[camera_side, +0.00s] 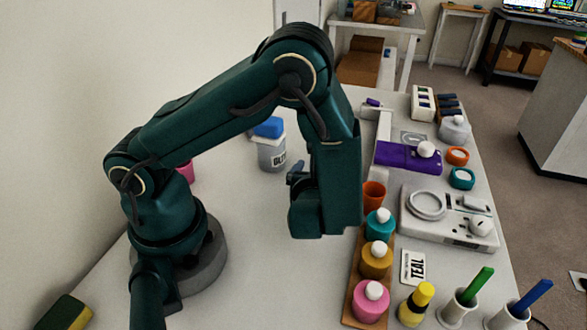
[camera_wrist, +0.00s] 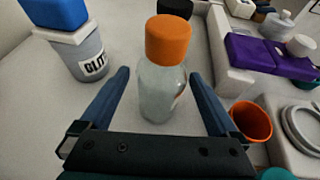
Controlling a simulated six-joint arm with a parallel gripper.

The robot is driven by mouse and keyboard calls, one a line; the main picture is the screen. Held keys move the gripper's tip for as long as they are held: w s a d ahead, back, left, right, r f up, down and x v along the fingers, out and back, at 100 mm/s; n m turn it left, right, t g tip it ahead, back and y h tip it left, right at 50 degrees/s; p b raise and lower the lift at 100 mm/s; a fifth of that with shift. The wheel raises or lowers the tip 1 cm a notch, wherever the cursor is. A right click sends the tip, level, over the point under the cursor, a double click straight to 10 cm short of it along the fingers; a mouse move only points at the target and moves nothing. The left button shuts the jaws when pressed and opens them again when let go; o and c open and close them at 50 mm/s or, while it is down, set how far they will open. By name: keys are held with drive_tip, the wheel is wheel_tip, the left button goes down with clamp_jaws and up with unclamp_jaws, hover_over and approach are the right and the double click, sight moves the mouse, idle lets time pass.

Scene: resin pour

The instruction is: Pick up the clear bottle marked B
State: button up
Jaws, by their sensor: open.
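A clear bottle (camera_wrist: 158,94) with an orange cap (camera_wrist: 168,40) stands upright in the wrist view, between the two fingers of my gripper (camera_wrist: 159,76). A label edge shows on its right side, but its mark cannot be read. The fingers are open, one on each side, with a gap to the bottle. The lower front of the bottle is close to the gripper's dark palm. In the side view my gripper (camera_side: 296,172) is low over the table, mostly hidden by my own wrist, and the bottle is hidden there.
A blue-lidded glitter jar (camera_side: 272,152) stands behind my gripper, left of the bottle in the wrist view (camera_wrist: 84,58). An orange cup (camera_side: 373,194) and a rack (camera_side: 358,270) of teal, amber and pink bottles stand to the right. A purple block (camera_side: 402,158) lies beyond.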

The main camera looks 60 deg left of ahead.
drive_tip(key=c, duration=1.5)
clamp_jaws()
drive_tip(key=shift+r, duration=0.2)
